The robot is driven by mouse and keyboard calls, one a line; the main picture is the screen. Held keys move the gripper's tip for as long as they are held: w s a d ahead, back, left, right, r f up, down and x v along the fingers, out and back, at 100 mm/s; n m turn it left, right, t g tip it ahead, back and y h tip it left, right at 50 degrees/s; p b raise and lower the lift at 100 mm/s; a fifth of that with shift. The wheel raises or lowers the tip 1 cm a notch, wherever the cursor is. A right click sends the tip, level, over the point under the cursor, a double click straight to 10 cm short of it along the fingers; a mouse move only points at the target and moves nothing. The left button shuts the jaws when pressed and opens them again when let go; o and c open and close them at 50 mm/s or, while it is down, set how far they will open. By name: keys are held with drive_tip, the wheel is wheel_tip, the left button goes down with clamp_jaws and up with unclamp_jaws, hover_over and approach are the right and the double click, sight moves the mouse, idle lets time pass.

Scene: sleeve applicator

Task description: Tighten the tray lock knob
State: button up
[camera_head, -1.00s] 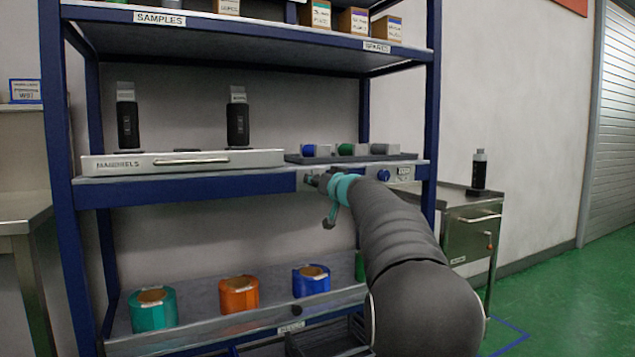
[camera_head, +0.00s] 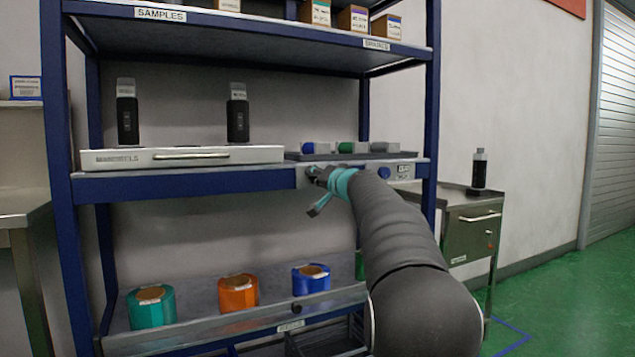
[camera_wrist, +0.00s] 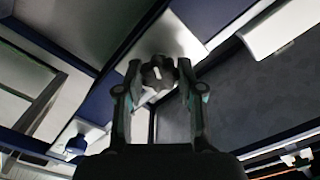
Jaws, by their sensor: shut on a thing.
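A dark lobed knob (camera_wrist: 157,73) with a white mark sits on a pale metal plate (camera_wrist: 172,40) in the wrist view. My gripper (camera_wrist: 157,80) has a finger on each side of the knob and is shut on it. In the head view my gripper (camera_head: 314,176) is at the front edge of the middle shelf, on the metal panel (camera_head: 403,171). There it hides the knob. The panel's small label cannot be read for certain.
A blue knob (camera_head: 384,173) is to the right on the same panel; it also shows in the wrist view (camera_wrist: 77,143). A white MANDRELS tray (camera_head: 270,154) is to the left. Colored rolls (camera_head: 238,292) stand on the lower shelf. A metal cart (camera_head: 470,222) stands at right.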

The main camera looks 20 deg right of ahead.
drive_tip(key=shift+f+m+p, duration=0.1)
drive_tip(key=shift+m+p, duration=4.15)
drive_tip(key=shift+m, duration=10.55)
drive_tip(key=o, duration=1.1)
drive_tip(key=shift+o, duration=0.2)
